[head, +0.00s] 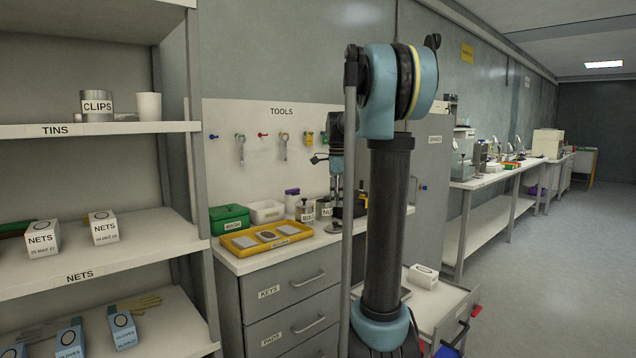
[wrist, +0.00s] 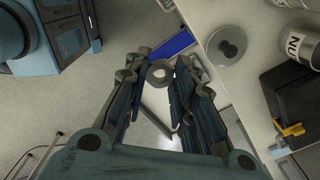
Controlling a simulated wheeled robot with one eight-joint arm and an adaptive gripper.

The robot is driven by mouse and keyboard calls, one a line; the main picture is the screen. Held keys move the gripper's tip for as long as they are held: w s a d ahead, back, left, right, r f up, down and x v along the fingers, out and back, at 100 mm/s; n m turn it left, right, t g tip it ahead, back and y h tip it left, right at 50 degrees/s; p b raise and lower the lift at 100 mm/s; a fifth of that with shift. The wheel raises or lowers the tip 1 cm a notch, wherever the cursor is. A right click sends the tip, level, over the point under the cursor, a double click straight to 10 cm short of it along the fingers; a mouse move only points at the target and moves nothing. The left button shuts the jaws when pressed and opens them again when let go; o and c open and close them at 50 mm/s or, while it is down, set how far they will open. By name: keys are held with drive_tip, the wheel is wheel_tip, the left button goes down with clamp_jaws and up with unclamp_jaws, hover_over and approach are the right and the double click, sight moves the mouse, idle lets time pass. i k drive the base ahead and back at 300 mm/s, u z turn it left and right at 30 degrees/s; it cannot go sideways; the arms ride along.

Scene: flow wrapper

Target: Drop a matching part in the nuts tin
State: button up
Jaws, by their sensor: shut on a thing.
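My gripper (wrist: 160,78) is shut on a grey ring-shaped nut (wrist: 160,72), held between the fingertips in the wrist view. The nuts tin (wrist: 301,46), a metal can with a label starting "NU", stands on the white counter to the right of the gripper. It also shows in the head view (head: 325,207), close to my arm. A round grey lid with a dark knob (wrist: 227,46) lies on the counter between gripper and tin. The gripper appears beyond the counter edge. The tin's inside is hidden.
A second tin (head: 305,211) stands left of the nuts tin. A yellow tray (head: 240,250), green box (head: 229,218) and white bin (head: 266,211) share the counter (head: 225,264). A black holder with a yellow clamp (wrist: 291,129) is at lower right in the wrist view.

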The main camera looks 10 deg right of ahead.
sight(325, 216)
drive_tip(key=i, duration=0.95)
drive_tip(key=z, duration=0.1)
